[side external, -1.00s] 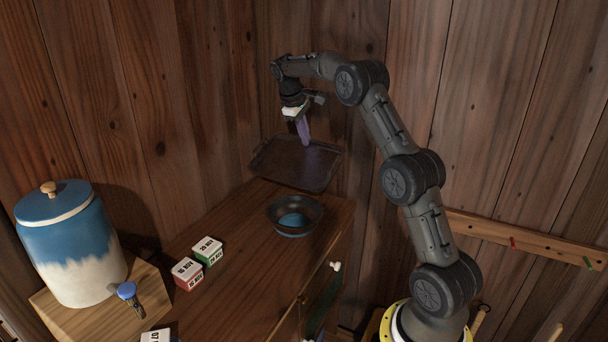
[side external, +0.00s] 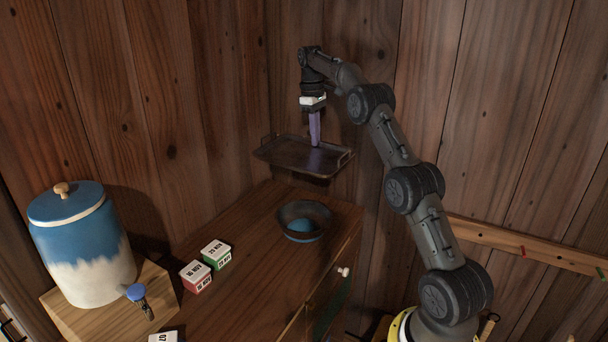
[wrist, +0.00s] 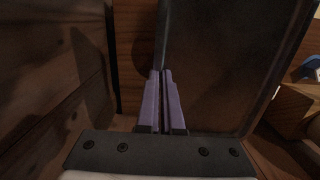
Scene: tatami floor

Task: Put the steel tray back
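The steel tray (side external: 285,153), dark and rectangular with raised rims and end handles, is in the air near the wall in the side view, beyond the bowl and above the cabinet top. My gripper (side external: 316,143) points down with its purple fingers reaching the tray. In the wrist view the tray (wrist: 225,60) fills the right half, and the fingers (wrist: 162,73) are nearly together at its edge, shut on it. The exact contact at the fingertips is hard to see.
A dark bowl (side external: 318,213) with blue inside stands on the wooden cabinet (side external: 250,250), below the tray. Date blocks (side external: 215,253) and a blue-white dispenser (side external: 85,245) on a wooden box are to the left. Plank walls rise close behind the tray.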

